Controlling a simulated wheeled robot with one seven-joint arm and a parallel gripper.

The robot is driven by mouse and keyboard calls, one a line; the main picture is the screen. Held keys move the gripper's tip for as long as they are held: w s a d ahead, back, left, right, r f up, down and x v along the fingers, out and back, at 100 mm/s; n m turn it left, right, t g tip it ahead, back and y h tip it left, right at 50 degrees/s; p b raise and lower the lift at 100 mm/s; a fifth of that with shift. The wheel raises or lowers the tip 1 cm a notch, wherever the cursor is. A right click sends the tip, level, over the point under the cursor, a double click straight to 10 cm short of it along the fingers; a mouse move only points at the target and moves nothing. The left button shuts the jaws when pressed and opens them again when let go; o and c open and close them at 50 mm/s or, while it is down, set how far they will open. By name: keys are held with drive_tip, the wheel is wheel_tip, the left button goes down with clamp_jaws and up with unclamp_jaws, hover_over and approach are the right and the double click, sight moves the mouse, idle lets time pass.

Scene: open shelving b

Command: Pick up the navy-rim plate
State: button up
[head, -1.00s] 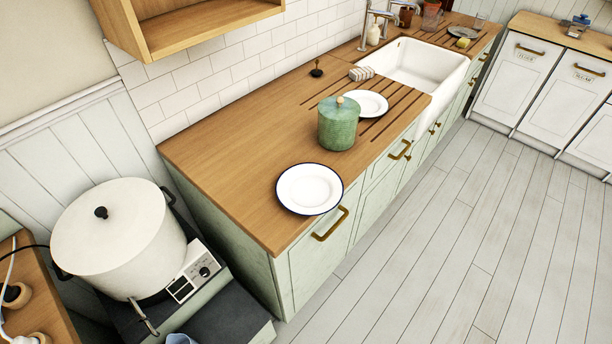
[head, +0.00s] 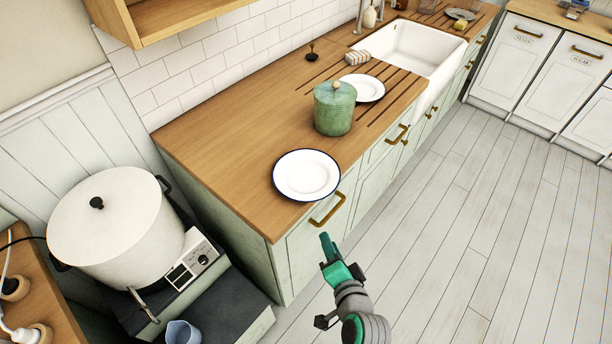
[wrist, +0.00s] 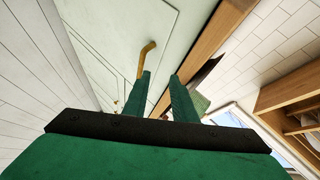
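The navy-rim plate (head: 306,175) is white with a dark blue edge. It lies flat on the wooden counter at the front edge in the head view, above a brass drawer handle. My gripper (head: 326,240) is in front of the cabinet, below and to the right of the plate, apart from it. In the wrist view its two green fingers (wrist: 161,92) stand apart with nothing between them. The wrist view looks at the cabinet front and counter edge, and I cannot make out the plate there.
A green lidded canister (head: 334,110) stands behind the plate, with a second white plate (head: 364,87) beyond it. A large white pot (head: 116,222) is on the left. A brass handle (head: 327,210) sticks out below the plate. The floor (head: 450,230) at right is clear.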

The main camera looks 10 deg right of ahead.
drive_tip(key=w+d+r+m+y, duration=0.1)
drive_tip(key=d+r, duration=0.1)
drive_tip(key=r, duration=0.3)
drive_tip(key=w+d+r+y, duration=0.1)
drive_tip(key=w+d+r, duration=0.15)
drive_tip(key=r, duration=0.25)
drive_tip(key=d+f+x, duration=0.1)
drive_tip(key=x, duration=0.9)
drive_tip(key=shift+s+a, duration=0.15)
drive_tip(key=shift+a, duration=0.1)
drive_tip(key=shift+y, duration=0.3)
clamp_jaws()
